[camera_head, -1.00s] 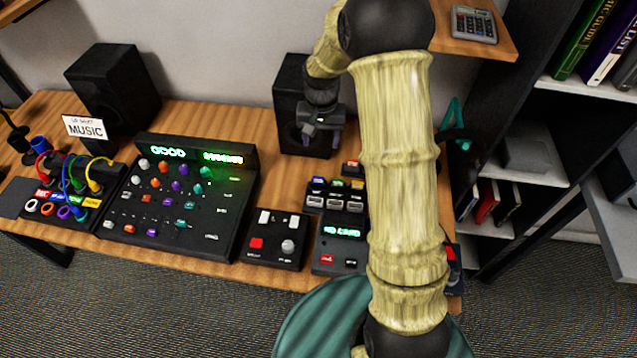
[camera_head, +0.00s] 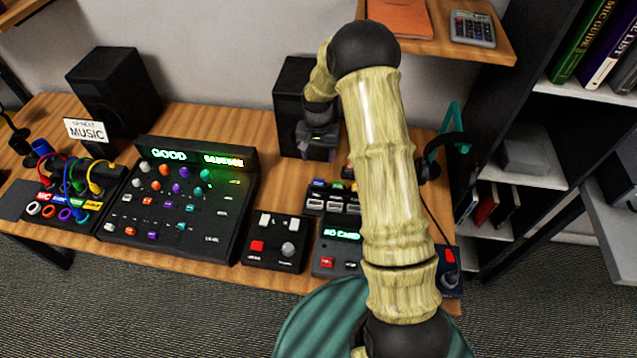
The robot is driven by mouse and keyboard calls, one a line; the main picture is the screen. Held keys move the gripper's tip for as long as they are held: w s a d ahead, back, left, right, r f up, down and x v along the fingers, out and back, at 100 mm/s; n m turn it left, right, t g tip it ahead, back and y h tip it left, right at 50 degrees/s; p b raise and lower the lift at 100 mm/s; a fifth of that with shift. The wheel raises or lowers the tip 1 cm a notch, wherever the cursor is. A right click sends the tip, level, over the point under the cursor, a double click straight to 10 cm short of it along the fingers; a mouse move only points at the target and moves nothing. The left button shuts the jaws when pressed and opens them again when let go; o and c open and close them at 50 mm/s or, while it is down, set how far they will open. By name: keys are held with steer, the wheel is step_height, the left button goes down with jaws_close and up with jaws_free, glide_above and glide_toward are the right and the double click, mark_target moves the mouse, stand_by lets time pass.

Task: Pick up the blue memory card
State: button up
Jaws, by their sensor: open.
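The blue memory card (camera_head: 318,183) is a small blue patch at the left end of a row of cards in a dark card holder (camera_head: 313,208) on the wooden desk. A green card (camera_head: 337,185) is just right of it. My gripper (camera_head: 317,155) is open, with its fingers pointing down. In the picture it shows just above the blue card, in front of the right speaker, apart from the card. How high it is above the card is hard to tell. My arm hides the right part of the card row.
A reader with a green display (camera_head: 341,235) stands in front of the holder. A button box (camera_head: 275,243) and a large mixer (camera_head: 180,198) stand to the left. The right speaker (camera_head: 290,100) is close behind my gripper. Headphones (camera_head: 447,143) hang at the right. A shelf (camera_head: 480,40) overhangs the back right.

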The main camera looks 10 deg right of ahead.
steer(key=p, duration=0.1)
glide_above(319, 180)
step_height(319, 180, down, 6)
steer(key=shift+w+a+f, duration=0.1)
steer(key=shift+w+f, duration=0.05)
steer(key=shift+f, duration=0.05)
steer(key=shift+f+p, duration=1)
steer(key=shift+f, duration=1.6)
steer(key=c, duration=1)
